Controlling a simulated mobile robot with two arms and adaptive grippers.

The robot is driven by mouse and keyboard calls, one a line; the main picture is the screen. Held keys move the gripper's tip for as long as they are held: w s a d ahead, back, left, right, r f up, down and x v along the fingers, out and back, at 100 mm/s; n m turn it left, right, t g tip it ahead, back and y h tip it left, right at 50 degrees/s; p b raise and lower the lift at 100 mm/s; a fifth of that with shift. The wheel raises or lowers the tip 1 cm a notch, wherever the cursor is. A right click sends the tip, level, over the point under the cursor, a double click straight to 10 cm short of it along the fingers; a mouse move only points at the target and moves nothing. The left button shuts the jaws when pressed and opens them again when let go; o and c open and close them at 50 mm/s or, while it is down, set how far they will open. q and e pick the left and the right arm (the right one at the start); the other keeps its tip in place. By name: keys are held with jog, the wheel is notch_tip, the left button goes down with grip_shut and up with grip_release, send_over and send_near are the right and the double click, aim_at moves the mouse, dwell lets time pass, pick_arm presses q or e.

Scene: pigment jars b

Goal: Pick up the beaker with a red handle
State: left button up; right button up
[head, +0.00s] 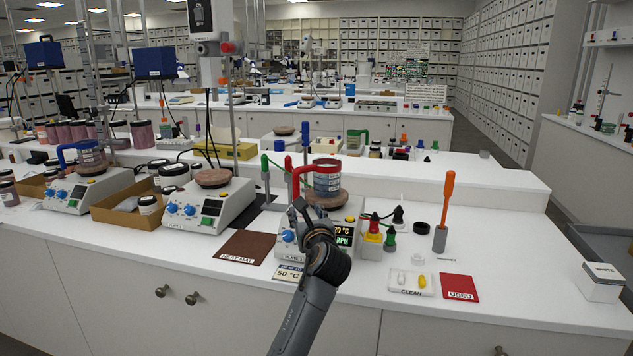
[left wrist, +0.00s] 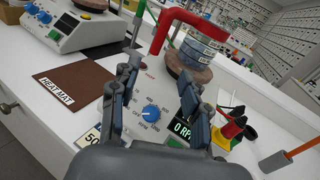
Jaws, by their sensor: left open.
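The beaker with a red handle (head: 328,180) stands upright on a round brown top of a hot plate (head: 287,252) in the head view. Its red handle points left, toward my side. In the left wrist view the beaker (left wrist: 203,48) is at the top, its red handle (left wrist: 176,28) in front of it. My left gripper (head: 304,208) is open and empty, just in front of and below the handle. In the left wrist view its fingers (left wrist: 160,75) are spread over the hot plate's dial panel, apart from the handle. My right gripper is not in view.
A blue-handled beaker (head: 91,160) stands on another hot plate at left; a green-handled one (head: 357,138) is farther back. Red and green switches or stoppers (head: 374,225) stand close right of the hot plate. A heat mat (head: 245,247) lies at left.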

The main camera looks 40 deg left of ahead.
pick_arm(q)
notch_tip(320, 180, up, 2)
jog(key=a, duration=0.1)
send_near(296, 180)
jog(key=w+a+f, duration=0.1)
jog(key=w+a, duration=0.1)
jog(key=shift+m+y, duration=0.3)
jog(key=shift+m, duration=0.1)
jog(key=shift+r+x, duration=0.2)
jog(key=shift+x, duration=3.05)
jog(key=shift+d, duration=0.1)
grip_shut()
jog(key=shift+r, duration=0.1)
